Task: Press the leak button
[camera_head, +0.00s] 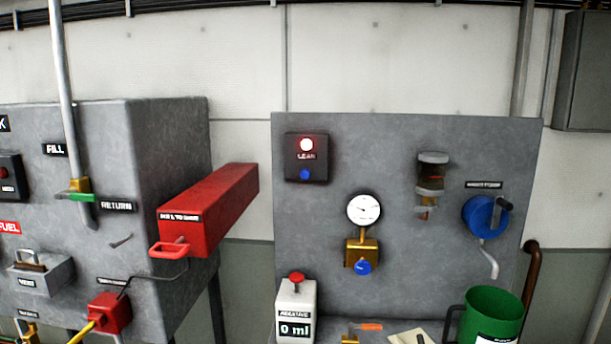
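A dark box labelled LEAK (319,157) is fixed on the upper left of the grey upright panel (400,150). A small blue button (305,174) sits below the label. Nothing covers the box or the button. My gripper does not show in this view.
A red box-shaped part with a handle (210,209) juts out left of the panel from the grey cabinet (160,130). A round gauge (364,209) is below right of the LEAK box. A white container (296,308) and a green mug (490,312) stand below.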

